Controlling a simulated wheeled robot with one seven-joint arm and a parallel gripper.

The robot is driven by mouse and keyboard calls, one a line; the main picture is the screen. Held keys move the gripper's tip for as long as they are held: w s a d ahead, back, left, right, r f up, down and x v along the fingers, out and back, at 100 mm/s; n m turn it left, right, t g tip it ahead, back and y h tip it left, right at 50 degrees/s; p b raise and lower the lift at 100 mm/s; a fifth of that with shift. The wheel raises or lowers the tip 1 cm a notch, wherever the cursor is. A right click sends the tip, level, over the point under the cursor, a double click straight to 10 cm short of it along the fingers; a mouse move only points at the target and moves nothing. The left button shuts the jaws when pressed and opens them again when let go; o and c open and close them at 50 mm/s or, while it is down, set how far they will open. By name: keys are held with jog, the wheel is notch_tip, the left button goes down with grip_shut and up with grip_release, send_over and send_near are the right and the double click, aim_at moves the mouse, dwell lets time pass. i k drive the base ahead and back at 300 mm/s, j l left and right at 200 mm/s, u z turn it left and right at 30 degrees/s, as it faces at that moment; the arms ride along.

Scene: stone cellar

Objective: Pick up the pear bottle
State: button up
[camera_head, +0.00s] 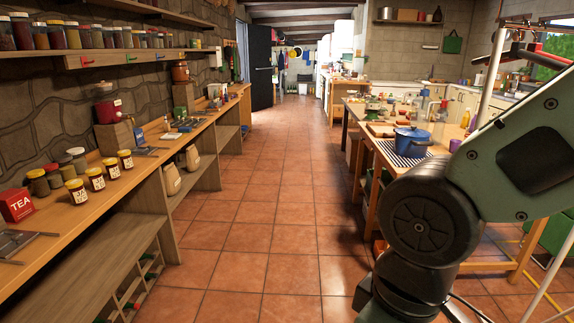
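I cannot single out a pear bottle for sure in the head view. Several small bottle-like items stand at the back of the wooden table on the right, among them a clear bottle (423,102) and a yellow item (465,118). They are too small to tell their contents. My dark and green arm fills the right side and covers part of that table. My gripper is out of view.
A long wooden counter (95,213) along the left wall holds yellow-lidded jars (95,179) and a red tea tin (17,205). A blue pot (411,140) stands on the right table (384,156). The tiled floor (285,190) between them is clear.

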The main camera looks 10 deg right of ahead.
aim_at(465, 118)
jog(key=i+j+u, duration=0.4)
jog(key=i+u, duration=0.15)
jog(key=i, duration=0.3)
jog(key=i+z, duration=0.25)
jog(key=i, duration=0.2)
jog(key=i+j+z, duration=0.15)
jog(key=i+z, duration=0.15)
jog(key=i, duration=0.15)
jog(key=i+z, duration=0.35)
jog(key=i, duration=3.55)
jog(key=i+j, duration=0.1)
jog(key=i, duration=1.95)
jog(key=i+z, duration=0.25)
jog(key=i, duration=1.75)
jog(key=i+u, duration=0.1)
jog(key=i, duration=0.9)
jog(key=i+u, duration=0.15)
jog(key=i, duration=0.9)
jog(key=i+z, duration=0.1)
jog(key=i, duration=0.8)
jog(key=i+j+z, duration=0.1)
jog(key=i, duration=0.75)
